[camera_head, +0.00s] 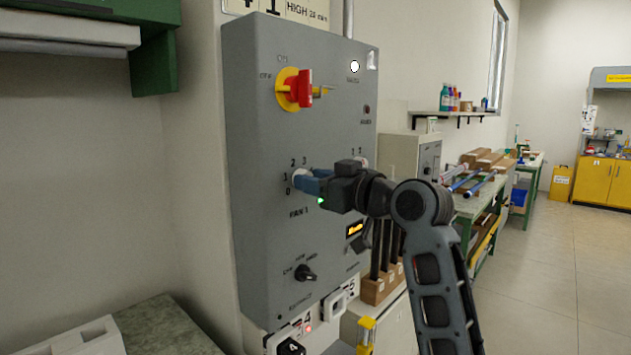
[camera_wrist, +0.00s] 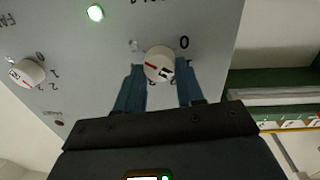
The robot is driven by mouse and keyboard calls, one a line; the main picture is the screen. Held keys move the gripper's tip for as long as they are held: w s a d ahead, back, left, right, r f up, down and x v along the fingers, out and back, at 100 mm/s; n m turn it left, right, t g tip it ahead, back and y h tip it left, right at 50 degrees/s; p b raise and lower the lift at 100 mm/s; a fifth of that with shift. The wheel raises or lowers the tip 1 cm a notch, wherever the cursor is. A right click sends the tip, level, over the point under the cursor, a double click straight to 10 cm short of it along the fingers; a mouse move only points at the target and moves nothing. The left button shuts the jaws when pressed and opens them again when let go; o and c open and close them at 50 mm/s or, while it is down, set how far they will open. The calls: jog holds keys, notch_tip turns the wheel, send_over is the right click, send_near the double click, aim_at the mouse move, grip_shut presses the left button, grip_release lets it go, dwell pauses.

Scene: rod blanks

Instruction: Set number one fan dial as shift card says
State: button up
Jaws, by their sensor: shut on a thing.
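The fan 1 dial (camera_head: 299,174) is on the grey panel (camera_head: 262,130), beside the figures 0, 1, 2 and 3. In the wrist view it is a round white knob (camera_wrist: 160,64) with a red mark, and a 0 shows just above it to the right. My gripper (camera_head: 305,181) is at this dial. Its blue fingers stand on either side of the knob and are shut on it. The fingers hide much of the dial in the head view. I cannot tell which figure its mark points to. A white card (camera_head: 300,9), cut off at the top, reads "1" and "HIGH".
A second white dial (camera_wrist: 27,72) is on the same panel. A red handle on a yellow plate (camera_head: 300,89) sits above the fan 1 dial, and a black selector (camera_head: 305,273) sits below. The floor at right is clear.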

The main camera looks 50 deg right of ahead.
jog(key=c, duration=0.3)
jog(key=shift+c, duration=0.2)
jog(key=shift+f+b, duration=0.1)
jog(key=shift+b, duration=0.25)
jog(key=shift+a+f+n+b, duration=0.1)
jog(key=shift+f+n+b, duration=0.05)
jog(key=shift+n+b, duration=4.55)
jog(key=shift+n+t, duration=0.3)
jog(key=shift+n, duration=0.1)
